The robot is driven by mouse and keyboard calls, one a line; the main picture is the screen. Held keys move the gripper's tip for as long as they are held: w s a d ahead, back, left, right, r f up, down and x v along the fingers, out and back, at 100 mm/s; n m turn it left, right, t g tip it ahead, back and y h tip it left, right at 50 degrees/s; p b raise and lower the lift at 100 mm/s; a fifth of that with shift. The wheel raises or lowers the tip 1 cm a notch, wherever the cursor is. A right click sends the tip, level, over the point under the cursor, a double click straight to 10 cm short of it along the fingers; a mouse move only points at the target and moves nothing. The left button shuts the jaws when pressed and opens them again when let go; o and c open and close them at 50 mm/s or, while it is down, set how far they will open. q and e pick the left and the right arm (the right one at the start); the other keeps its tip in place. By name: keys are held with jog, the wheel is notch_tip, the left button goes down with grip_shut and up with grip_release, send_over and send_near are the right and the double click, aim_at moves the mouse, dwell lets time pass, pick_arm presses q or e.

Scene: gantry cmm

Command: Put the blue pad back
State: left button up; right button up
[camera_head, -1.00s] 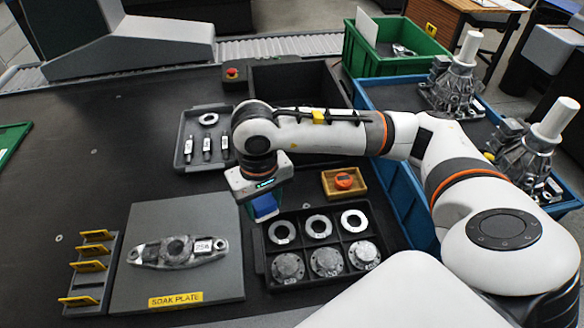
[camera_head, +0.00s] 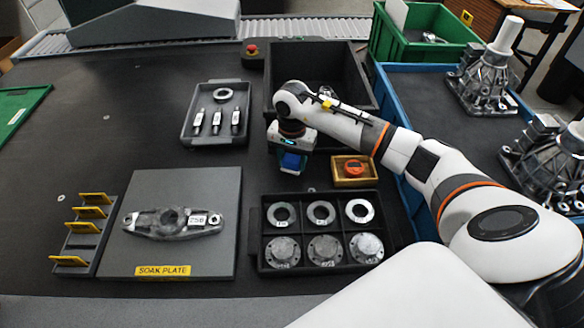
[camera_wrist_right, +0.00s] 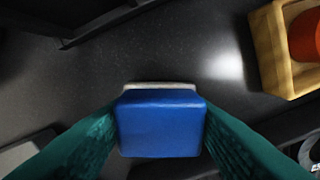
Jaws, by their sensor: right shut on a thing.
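The blue pad (camera_head: 291,162) is a small blue block with a pale layer on its far side in the right wrist view (camera_wrist_right: 160,128). My right gripper (camera_head: 292,168) is shut on it, with teal fingers on both sides of the pad. It holds the pad over the dark table, between the tray of rings and the black bin. A small wooden box (camera_head: 353,182) with an orange-red round thing in it stands just right of the gripper; it also shows in the right wrist view (camera_wrist_right: 271,50). My left gripper is in neither view.
A black compartment tray (camera_head: 258,262) with rings and flanges is in front of the gripper. The soak plate (camera_head: 226,256) with a metal part is to the left. A tray with several small parts (camera_head: 189,139) and a black bin (camera_head: 272,104) lie behind.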

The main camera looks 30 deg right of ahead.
aim_at(292, 169)
jog(key=shift+f, duration=1.65)
jog(key=shift+f, duration=0.2)
jog(key=o, duration=0.9)
jog(key=shift+r, duration=0.1)
notch_tip(292, 169, up, 12)
jog(key=shift+r+b, duration=0.15)
jog(key=shift+b, duration=0.15)
